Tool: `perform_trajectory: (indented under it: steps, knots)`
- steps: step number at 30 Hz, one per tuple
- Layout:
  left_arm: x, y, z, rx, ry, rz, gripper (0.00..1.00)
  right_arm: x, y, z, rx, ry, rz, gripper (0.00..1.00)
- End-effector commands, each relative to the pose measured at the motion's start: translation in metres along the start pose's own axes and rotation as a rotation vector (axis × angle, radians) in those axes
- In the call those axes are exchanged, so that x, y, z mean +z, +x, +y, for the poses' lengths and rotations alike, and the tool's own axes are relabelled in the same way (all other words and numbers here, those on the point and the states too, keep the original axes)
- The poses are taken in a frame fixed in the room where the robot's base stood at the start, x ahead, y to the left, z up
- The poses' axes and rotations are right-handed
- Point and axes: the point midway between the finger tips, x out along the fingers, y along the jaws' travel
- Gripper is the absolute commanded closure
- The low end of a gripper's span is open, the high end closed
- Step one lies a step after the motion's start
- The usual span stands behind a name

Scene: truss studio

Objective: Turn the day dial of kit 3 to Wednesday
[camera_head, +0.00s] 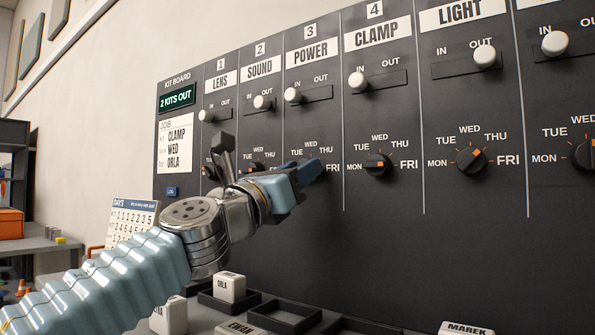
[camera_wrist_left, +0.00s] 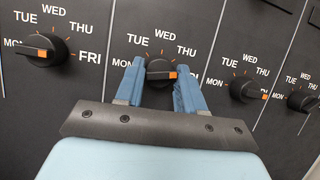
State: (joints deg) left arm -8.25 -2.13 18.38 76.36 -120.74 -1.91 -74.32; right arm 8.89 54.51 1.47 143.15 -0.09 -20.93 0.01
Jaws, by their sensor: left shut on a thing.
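The day dial of kit 3 is the black knob under the POWER label (camera_head: 311,51). In the head view my left gripper (camera_head: 306,172) covers most of it. In the left wrist view the dial (camera_wrist_left: 157,66) sits between the two blue fingers of my left gripper (camera_wrist_left: 158,84), which is shut on it. The dial's orange mark points right, to the FRI side, where a finger hides the label. MON, TUE, WED and THU show around it. My right gripper is in neither view.
The kit 4 dial (camera_head: 378,165) is just right of my gripper. White IN/OUT sliders, such as the POWER one (camera_head: 293,95), run above the dials. A job card (camera_head: 174,146) reads CLAMP, WED, ORLA. Trays and name blocks, including ORLA (camera_head: 229,288), lie below.

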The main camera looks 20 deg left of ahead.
Motion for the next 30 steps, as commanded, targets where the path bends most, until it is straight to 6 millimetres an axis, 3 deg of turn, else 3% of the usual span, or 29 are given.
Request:
perform_trajectory:
  steps: [11, 30]
  knots:
    - [0.0001, 0.0000, -0.0024, 0.070, -0.170, -0.011, 0.92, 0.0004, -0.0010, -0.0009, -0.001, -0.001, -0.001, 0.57]
    - [0.0010, 0.0013, -0.0062, 0.305, -0.718, -0.045, 0.92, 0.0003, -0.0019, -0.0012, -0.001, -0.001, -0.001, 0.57]
